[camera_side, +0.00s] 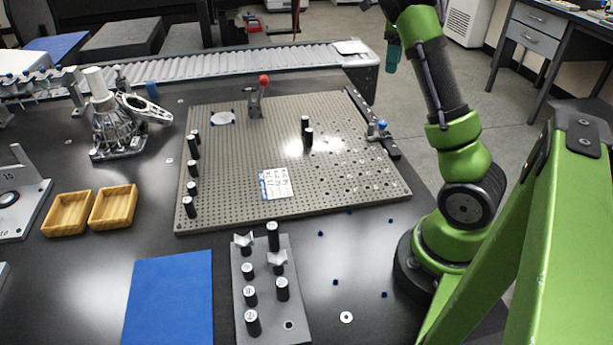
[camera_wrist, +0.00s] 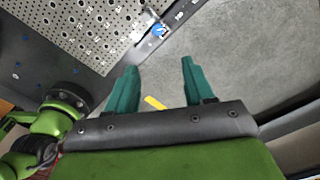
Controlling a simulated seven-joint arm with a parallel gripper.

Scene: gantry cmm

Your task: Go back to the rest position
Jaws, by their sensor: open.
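My gripper (camera_wrist: 160,75) shows in the wrist view as two teal fingers, spread apart with nothing between them. Past the fingertips are grey floor and the edge of the dark table. In the side view my gripper (camera_side: 392,57) is at the top edge, raised above the right back of the table, and only partly in frame. My green arm stands upright at the right of the table.
A perforated plate (camera_side: 240,180) bears several black pins, a red-knobbed clamp (camera_side: 257,95) and a white card (camera_side: 275,184). A blue-knobbed part (camera_side: 379,129) sits at its right edge. In front are a pin block (camera_side: 262,300), a blue mat (camera_side: 170,295) and two wooden trays (camera_side: 112,207).

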